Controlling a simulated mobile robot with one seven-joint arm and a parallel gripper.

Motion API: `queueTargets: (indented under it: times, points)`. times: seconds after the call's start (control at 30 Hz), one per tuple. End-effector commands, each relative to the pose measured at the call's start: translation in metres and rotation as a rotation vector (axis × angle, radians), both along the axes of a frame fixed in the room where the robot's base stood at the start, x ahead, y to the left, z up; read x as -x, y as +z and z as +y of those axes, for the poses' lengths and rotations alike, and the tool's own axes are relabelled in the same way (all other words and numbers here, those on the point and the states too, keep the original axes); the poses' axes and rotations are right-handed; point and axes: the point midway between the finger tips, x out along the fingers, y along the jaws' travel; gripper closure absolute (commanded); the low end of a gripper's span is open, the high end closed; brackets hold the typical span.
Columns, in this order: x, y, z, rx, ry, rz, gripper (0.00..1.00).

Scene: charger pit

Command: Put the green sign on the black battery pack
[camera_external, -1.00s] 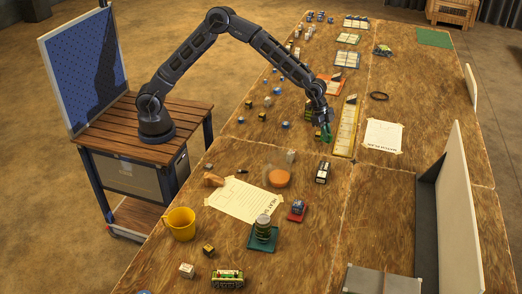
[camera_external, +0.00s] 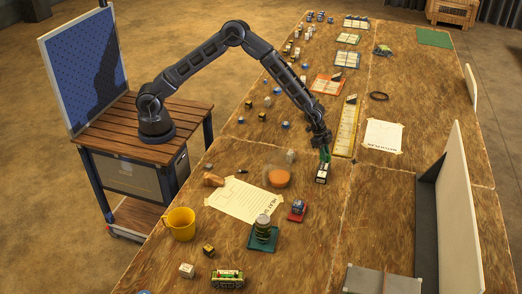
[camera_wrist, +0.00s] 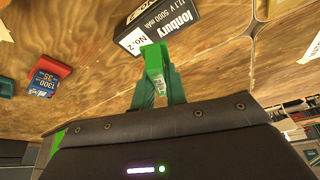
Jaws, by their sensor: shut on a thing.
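The black battery pack (camera_external: 321,176) with white label ends stands on the wooden table, right of the orange-filled clear cup. In the wrist view the pack (camera_wrist: 185,22) shows "No. 2" and "5000 mAh" on its faces. My gripper (camera_external: 325,157) is shut on the green sign (camera_wrist: 154,62) and is right at the pack in the outside view. In the wrist view the sign, held between the teal fingertips (camera_wrist: 158,85), overlaps the pack's near edge. I cannot tell whether it touches the pack. The fingers hide part of the sign.
The clear cup (camera_external: 278,177) is close to the pack's left. A blue pack on a red base (camera_external: 298,209) and a can on a green tray (camera_external: 263,232) stand nearer the front. A yellow ruler-like strip (camera_external: 347,126) lies behind.

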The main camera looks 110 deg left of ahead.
Motion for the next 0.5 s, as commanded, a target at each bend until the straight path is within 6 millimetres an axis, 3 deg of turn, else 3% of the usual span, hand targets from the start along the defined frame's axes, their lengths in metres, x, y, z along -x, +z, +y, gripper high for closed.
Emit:
queueTargets:
  times: [0.27, 0.5]
  points:
    - [0.000, -0.018, 0.000, 0.000, 0.001, 0.000, 1.00]
    - [0.000, -0.049, 0.000, 0.000, 0.000, 0.001, 1.00]
